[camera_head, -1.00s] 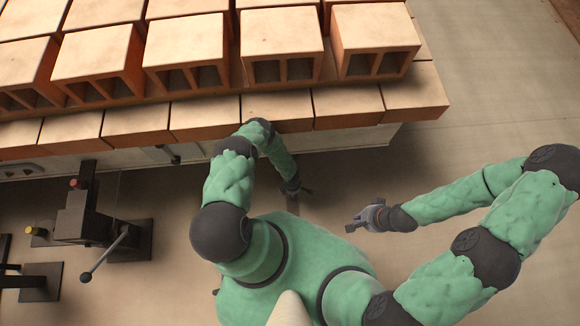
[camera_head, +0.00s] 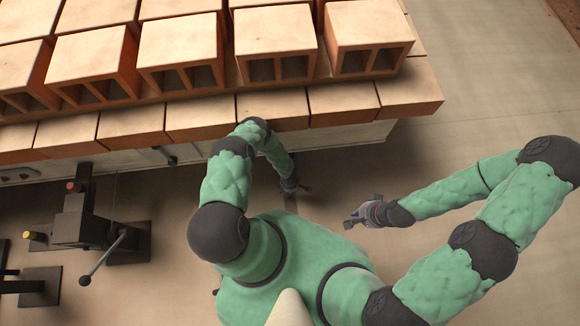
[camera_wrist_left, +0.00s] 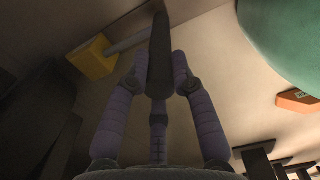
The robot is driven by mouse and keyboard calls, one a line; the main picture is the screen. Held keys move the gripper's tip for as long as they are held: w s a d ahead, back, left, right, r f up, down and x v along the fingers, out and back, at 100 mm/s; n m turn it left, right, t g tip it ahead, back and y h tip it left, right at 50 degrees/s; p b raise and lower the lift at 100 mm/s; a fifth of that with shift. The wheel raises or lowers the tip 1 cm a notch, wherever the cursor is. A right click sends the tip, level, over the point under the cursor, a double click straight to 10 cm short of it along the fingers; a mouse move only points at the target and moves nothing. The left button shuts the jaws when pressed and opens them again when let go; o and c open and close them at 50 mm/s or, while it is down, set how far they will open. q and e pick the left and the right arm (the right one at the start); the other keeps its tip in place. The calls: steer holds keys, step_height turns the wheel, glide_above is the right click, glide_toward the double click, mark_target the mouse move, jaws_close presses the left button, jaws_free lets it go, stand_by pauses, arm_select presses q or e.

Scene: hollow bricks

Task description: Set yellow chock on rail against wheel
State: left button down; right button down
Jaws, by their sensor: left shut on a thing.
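In the left wrist view, my left gripper (camera_wrist_left: 165,65) is shut on a dark narrow bar (camera_wrist_left: 159,50) that sticks out past its fingertips. A yellow block (camera_wrist_left: 92,58), seemingly the chock, lies to the upper left. A pale rod (camera_wrist_left: 127,40) runs from it toward the bar and seems to join it. In the head view, my left gripper (camera_head: 297,188) is small and dark, close below the brick-loaded car (camera_head: 345,140); the chock does not show there. My right gripper (camera_head: 358,215) hangs empty over the floor; its jaw opening is unclear. I cannot make out the wheel or rail.
Rows of hollow orange bricks (camera_head: 270,30) fill the car top. A dark stand with a lever (camera_head: 85,220) is at the left. An orange block (camera_wrist_left: 298,100) shows at the right of the left wrist view. Floor at the right (camera_head: 480,100) is clear.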

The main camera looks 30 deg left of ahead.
arm_select(q)
steer(key=shift+w+a, duration=0.25)
steer(key=shift+w, duration=0.05)
steer(key=shift+w+a+f, duration=0.1)
steer(key=shift+f, duration=0.05)
stand_by(0.6)
steer(key=shift+c, duration=1.8)
jaws_free()
